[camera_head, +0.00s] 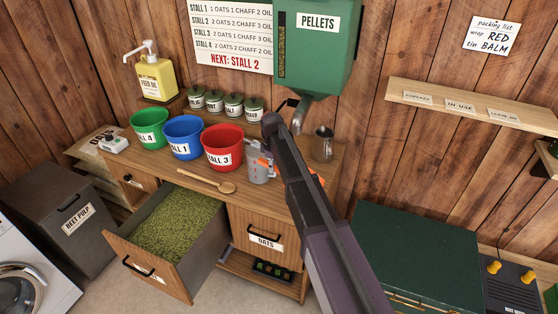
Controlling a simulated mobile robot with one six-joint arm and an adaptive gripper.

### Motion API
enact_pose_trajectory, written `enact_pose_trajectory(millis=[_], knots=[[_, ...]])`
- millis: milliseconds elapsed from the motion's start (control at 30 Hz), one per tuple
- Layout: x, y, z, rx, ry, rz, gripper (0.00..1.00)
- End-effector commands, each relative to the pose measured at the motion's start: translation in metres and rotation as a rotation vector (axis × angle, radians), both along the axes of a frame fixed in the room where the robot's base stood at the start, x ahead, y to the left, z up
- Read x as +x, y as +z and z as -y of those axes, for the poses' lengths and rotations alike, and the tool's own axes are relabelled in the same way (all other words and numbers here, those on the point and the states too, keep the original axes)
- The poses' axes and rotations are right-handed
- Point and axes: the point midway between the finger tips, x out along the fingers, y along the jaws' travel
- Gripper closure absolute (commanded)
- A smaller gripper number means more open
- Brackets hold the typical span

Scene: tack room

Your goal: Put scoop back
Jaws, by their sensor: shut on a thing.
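A grey scoop-like vessel (257,174) with dark marks on its side is at the front edge of the wooden counter, right of the red bucket. My gripper (267,163), with orange parts, is shut on it. My own arm crosses in front and hides most of the gripper and the vessel's right side. I cannot tell whether the vessel touches the counter. The chaff drawer (190,274) is pulled open and full of green feed. The oats drawer (265,242) is shut.
Green, blue and red (222,146) buckets stand on the counter (342,172), with a wooden spoon (207,181) in front. Lidded jars (234,106) line the back. A metal jug (322,144) stands right of my arm, below the green pellet dispenser (316,45). A shelf (470,108) hangs right.

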Motion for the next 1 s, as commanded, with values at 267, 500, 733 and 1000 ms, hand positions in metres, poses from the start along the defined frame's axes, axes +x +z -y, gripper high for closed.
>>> enact_pose_trajectory(millis=[267, 500, 733, 1000], knots=[[-0.002, 0.0, 0.008, -0.001, 0.002, 0.0, 1.0], [0.0, -0.001, 0.013, -0.001, -0.005, 0.0, 1.0], [0.0, -0.006, 0.014, -0.001, -0.006, 0.0, 1.0], [0.0, -0.022, 0.014, -0.001, -0.007, 0.0, 1.0]])
